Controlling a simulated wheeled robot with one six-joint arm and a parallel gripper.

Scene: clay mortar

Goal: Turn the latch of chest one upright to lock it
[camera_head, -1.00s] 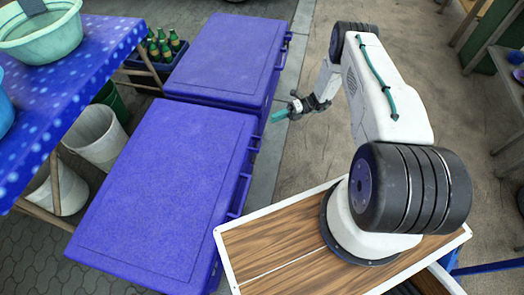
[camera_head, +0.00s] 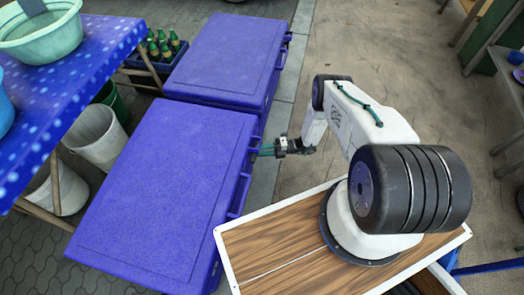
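Two blue chests with closed lids stand in a row, a near chest (camera_head: 160,185) and a far chest (camera_head: 225,55). Nothing visible marks which is chest one. Handle-like blue parts show on their right sides, one on the near chest (camera_head: 240,195) and one on the far chest (camera_head: 287,42). The latch and its angle cannot be made out. My gripper (camera_head: 266,150) has teal fingers and points left at the near chest's right side, close to its far corner. Contact and finger gap are too small to tell.
A blue spotted table (camera_head: 85,75) with a pale green basin (camera_head: 40,35) stands at left. White buckets (camera_head: 97,137) and a crate of green bottles (camera_head: 163,45) are beside the chests. Open paving (camera_head: 400,60) lies to the right of the chests.

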